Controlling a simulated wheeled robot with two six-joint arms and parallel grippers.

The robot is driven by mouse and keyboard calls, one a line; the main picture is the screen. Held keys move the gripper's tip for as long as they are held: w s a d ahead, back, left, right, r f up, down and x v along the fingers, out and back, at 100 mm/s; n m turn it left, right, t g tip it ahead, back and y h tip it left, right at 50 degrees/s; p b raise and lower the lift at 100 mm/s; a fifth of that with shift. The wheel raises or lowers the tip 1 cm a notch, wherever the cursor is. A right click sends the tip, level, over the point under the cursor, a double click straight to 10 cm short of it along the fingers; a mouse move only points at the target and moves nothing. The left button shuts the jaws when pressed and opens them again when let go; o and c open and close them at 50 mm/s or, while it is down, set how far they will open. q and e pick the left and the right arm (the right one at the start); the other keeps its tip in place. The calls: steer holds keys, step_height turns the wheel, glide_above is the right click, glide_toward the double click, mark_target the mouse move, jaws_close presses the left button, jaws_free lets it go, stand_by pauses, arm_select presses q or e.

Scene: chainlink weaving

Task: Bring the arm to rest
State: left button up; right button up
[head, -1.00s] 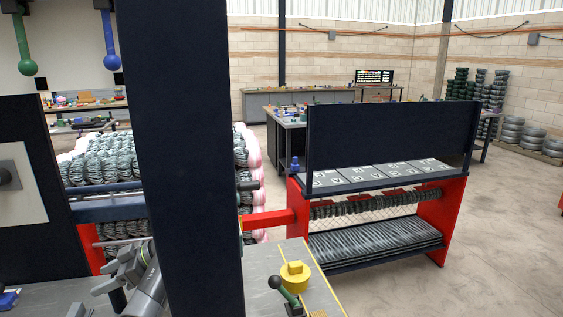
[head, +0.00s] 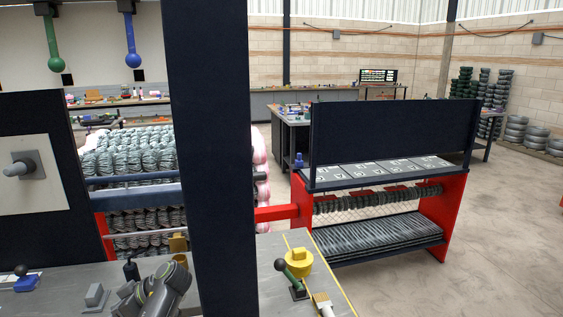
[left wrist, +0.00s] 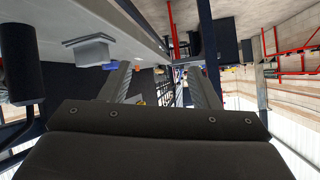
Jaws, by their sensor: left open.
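My left arm (head: 160,292) shows low in the head view, at the bench edge just left of the dark post; its fingertips are hard to make out there. In the left wrist view my left gripper (left wrist: 158,84) is open, its two grey fingers apart with nothing between them. A bench surface and a grey block (left wrist: 90,50) lie beside the left finger. My right gripper is not in either view.
A dark upright post (head: 210,150) stands right of my left arm. A red-ended wire rack (head: 440,215) stands beyond. Open floor lies at right.

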arm_select(q)
steer(key=s+d+f+m+t+h, duration=0.35)
steer(key=s+f+m, duration=0.55)
steer(key=s+f, duration=0.5)
steer(key=s+d+r+m+t+h, duration=0.1)
steer(key=s+d+r+m+h, duration=0.25)
steer(key=s, duration=0.65)
steer(key=s+d+r+m+t+h, duration=0.1)
steer(key=s+d+m+t+h, duration=0.15)
steer(key=s+d+m, duration=0.5)
steer(key=s+a+f+n+g+b, duration=0.1)
steer(key=a+f+n+b, duration=0.15)
steer(key=f, duration=1.15)
steer(key=a+f+n+g+b, duration=0.1)
steer(key=f+b, duration=0.2)
steer(key=f, duration=1.1)
steer(key=s+d+f+b, duration=0.1)
steer(key=s+f+b, duration=0.1)
steer(key=s+f, duration=0.6)
steer(key=s+f+g+b, duration=0.1)
steer(key=s+f, duration=0.6)
steer(key=f, duration=0.7)
steer(key=shift+s+d+f+g+h+b, duration=0.35)
steer(key=shift+d+h+b, duration=0.1)
steer(key=shift+b, duration=0.3)
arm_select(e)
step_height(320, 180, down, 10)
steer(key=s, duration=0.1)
